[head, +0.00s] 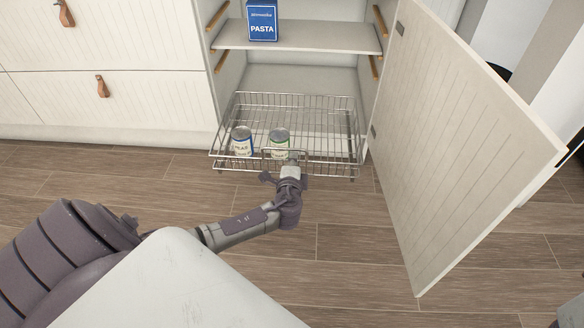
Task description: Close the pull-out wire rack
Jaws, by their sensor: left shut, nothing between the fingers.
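The pull-out wire rack (324,164) is at the bottom of an open cabinet and sticks out past the cabinet front over the wood floor. Two cans stand in it: one with a pale and blue label (241,142) at the left, one with a green and white label (279,140) near the middle. My left gripper (293,158) is at the middle of the rack's front rail, in front of the green can. Its fingers are shut with nothing visible between them; whether they touch the rail I cannot tell. My right gripper is not in view.
The cabinet door (455,130) stands wide open to the right of the rack. A blue pasta box (262,20) stands on the shelf (320,38) above. Drawers with leather pulls are at the left. Floor in front of the rack is clear beside my arm.

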